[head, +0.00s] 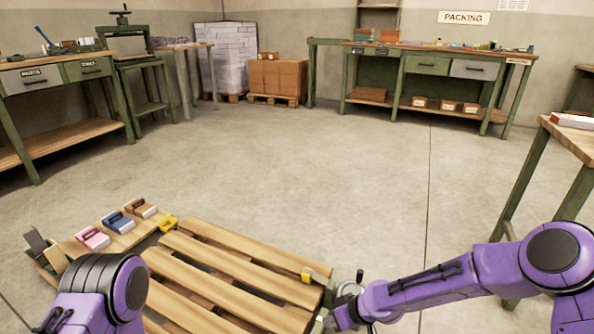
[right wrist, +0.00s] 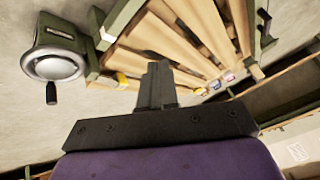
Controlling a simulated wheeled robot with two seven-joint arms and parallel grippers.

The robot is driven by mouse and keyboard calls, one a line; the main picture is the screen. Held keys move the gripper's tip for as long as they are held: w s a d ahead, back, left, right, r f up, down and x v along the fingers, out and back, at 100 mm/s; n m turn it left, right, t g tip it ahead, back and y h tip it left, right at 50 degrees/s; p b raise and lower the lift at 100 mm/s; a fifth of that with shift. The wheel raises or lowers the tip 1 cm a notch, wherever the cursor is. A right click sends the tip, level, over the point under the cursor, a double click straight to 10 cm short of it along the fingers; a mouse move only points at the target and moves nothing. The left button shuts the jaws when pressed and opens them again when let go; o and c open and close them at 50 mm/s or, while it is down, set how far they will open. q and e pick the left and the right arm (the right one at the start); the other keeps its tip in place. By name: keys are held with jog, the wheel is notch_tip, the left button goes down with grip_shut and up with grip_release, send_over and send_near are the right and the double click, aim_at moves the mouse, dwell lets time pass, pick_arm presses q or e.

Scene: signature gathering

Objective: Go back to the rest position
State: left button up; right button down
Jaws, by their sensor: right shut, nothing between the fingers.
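My right arm comes in from the right in the head view and reaches down to the front edge of the slatted wooden rack. My right gripper (head: 328,320) is small and partly cut off there. In the right wrist view the fingers of my right gripper (right wrist: 155,82) are together with nothing between them, pointing toward the rack. Of my left arm only a purple and black link shows at the lower left of the head view; its gripper is out of the picture.
A metal handwheel (right wrist: 55,65) stands beside the rack. A table (head: 574,137) stands at the right. Workbenches line the back; the floor between is clear.

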jog(key=s+d+f+m+t+h, duration=0.1)
jog(key=s+d+f+m+h, duration=0.25)
jog(key=s+f+m, duration=0.4)
jog(key=s+d+f+m+g+h, duration=0.1)
jog(key=s+d+m+h, duration=0.2)
jog(key=s+d, duration=0.65)
jog(key=s+d+m+h, duration=0.3)
jog(key=s+d, duration=0.4)
jog(key=s, duration=0.5)
notch_tip(320, 180, up, 30)
jog(key=s+p, duration=0.2)
jog(key=p, duration=2.8)
jog(key=shift+d+n+p, duration=0.2)
jog(key=shift+n+p, duration=0.1)
jog(key=shift+n, duration=0.15)
